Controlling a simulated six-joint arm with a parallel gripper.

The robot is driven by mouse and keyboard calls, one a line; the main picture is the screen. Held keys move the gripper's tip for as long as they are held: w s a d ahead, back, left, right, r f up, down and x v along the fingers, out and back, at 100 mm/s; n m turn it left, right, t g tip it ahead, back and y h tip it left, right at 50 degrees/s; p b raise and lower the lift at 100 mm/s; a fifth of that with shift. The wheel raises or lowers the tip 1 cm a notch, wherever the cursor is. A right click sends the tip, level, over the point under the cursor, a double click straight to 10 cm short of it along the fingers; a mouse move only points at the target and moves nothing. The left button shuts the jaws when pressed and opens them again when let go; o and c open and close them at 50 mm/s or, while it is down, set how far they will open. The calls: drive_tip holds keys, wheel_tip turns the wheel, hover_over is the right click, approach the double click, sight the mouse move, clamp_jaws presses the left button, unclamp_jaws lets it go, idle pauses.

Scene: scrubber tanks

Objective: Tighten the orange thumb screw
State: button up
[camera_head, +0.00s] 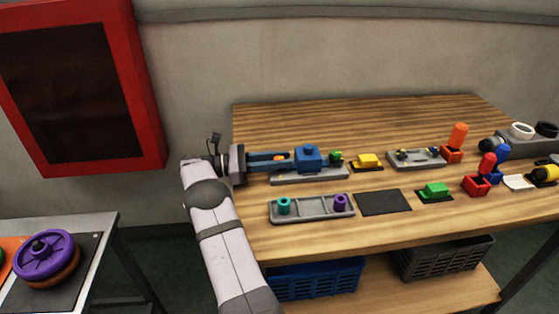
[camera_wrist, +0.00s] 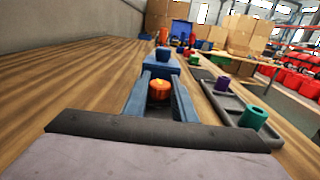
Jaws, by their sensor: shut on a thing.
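The orange thumb screw (camera_wrist: 159,90) sits between the two blue fingers of my gripper (camera_wrist: 160,88) in the wrist view. In the head view only a small orange part of the screw (camera_head: 278,158) shows beside the fingers of my gripper (camera_head: 285,161), which reach in level from the left. The gripper is shut on the screw. A blue block (camera_head: 308,157) with a round knob on top stands just beyond the fingertips, on a grey base plate (camera_head: 320,174). It also shows in the wrist view (camera_wrist: 163,60). The screw's lower part and its seat are hidden.
In front lies a grey tray (camera_head: 312,209) with a teal and a purple ring piece. A dark mat (camera_head: 383,202), a yellow block (camera_head: 368,160), a green block (camera_head: 434,190) and red holders (camera_head: 476,186) stand to the right. Bare wood (camera_head: 350,118) runs behind.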

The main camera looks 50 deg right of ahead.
sight(279, 159)
drive_tip(key=shift+m+g+y, duration=0.4)
drive_tip(key=shift+y, duration=0.1)
drive_tip(key=o, duration=0.8)
wheel_tip(279, 159, up, 10)
drive_tip(key=shift+r, duration=0.1)
idle(0.3)
